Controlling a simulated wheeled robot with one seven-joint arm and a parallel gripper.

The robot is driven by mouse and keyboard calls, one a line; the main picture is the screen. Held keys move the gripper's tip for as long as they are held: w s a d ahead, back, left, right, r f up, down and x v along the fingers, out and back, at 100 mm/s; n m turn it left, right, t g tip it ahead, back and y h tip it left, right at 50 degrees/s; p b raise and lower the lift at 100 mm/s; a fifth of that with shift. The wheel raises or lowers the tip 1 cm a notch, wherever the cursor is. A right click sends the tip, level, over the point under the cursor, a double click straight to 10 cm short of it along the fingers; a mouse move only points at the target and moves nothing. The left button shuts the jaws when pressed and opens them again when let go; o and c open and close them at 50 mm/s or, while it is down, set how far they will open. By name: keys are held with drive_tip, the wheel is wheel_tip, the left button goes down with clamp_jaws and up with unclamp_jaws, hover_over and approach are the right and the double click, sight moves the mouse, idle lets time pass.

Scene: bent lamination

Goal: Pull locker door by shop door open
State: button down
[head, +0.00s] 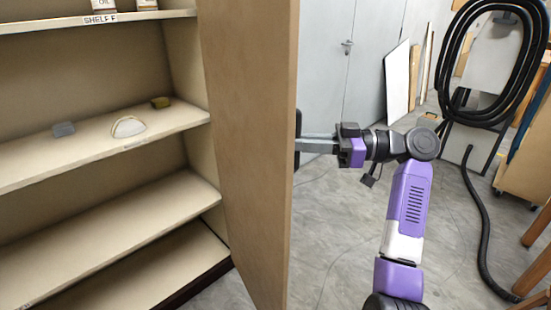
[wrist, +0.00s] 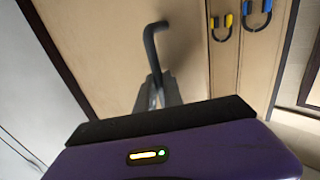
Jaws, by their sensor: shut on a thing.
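The tan locker door (head: 248,140) stands swung out from the locker, seen nearly edge-on in the head view, with the shelves open to its left. Its dark bar handle (head: 298,124) is on the outer face and mostly hidden by the door's edge. In the wrist view the bent black handle (wrist: 153,40) stands out from the tan panel. My gripper (head: 304,146) reaches in from the right and is shut on the handle. In the wrist view the gripper's fingers (wrist: 158,92) close around the handle's lower part.
The locker's shelves (head: 110,145) hold a few small items. Grey double doors (head: 365,60) stand behind. A hose reel (head: 490,60) with black hose trailing on the floor is at right. Boards (head: 398,80) lean on the wall. Grey floor (head: 335,230) right of the door is clear.

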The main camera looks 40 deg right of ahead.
drive_tip(key=d, duration=0.5)
drive_tip(key=shift+s, duration=0.2)
drive_tip(key=shift+a, duration=0.1)
drive_tip(key=c, duration=1.5)
unclamp_jaws()
drive_tip(key=shift+w, duration=0.1)
drive_tip(key=v, duration=0.7)
drive_tip(key=shift+s+d+b, duration=0.2)
drive_tip(key=shift+s+b, duration=0.15)
